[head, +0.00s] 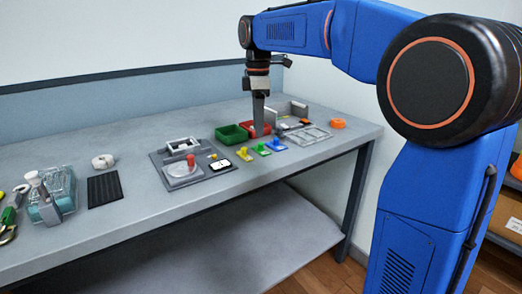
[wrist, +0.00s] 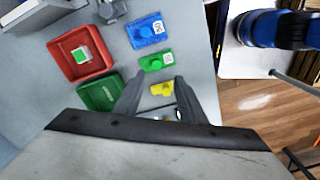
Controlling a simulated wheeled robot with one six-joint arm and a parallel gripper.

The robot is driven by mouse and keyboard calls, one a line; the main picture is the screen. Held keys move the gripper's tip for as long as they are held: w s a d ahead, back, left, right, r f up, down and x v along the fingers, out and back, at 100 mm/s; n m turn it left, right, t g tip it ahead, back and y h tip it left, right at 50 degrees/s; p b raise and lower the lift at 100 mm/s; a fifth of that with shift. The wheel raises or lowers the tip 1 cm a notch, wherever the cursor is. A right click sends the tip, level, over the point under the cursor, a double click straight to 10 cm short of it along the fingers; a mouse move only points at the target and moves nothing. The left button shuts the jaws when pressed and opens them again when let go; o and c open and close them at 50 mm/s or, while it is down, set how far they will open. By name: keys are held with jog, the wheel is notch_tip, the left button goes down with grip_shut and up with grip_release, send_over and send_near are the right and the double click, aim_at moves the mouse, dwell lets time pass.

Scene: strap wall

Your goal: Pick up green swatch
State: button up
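The green swatch (head: 261,149) lies flat on the grey workbench, between the yellow swatch (head: 244,154) and the blue swatch (head: 276,145). In the wrist view the green swatch (wrist: 156,62) has a pale printed label and lies just beyond my fingertips. My gripper (wrist: 159,79) is open, with nothing held between its fingers. The yellow swatch (wrist: 162,89) shows in the gap between the fingers, apparently below them. In the head view my gripper (head: 259,132) points down above the bench, near the trays behind the swatches.
A green tray (wrist: 101,93) and a red tray (wrist: 61,66) stand left of the swatches in the wrist view. A small green-and-white piece (wrist: 80,55) shows inside the red tray. A grey fixture (head: 165,157) stands left; an orange ring (head: 338,123) lies right.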

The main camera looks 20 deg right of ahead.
aim_at(261, 143)
jog(key=shift+w+d+f, duration=0.1)
jog(key=shift+d+f, duration=0.05)
jog(key=shift+f, duration=0.9)
jog(key=shift+w+d+f, duration=0.15)
jog(key=shift+d+f, duration=0.05)
jog(key=shift+f, duration=0.85)
jog(key=shift+w+d+f, duration=0.1)
jog(key=shift+d+f, duration=0.05)
jog(key=shift+f, duration=0.9)
grip_shut()
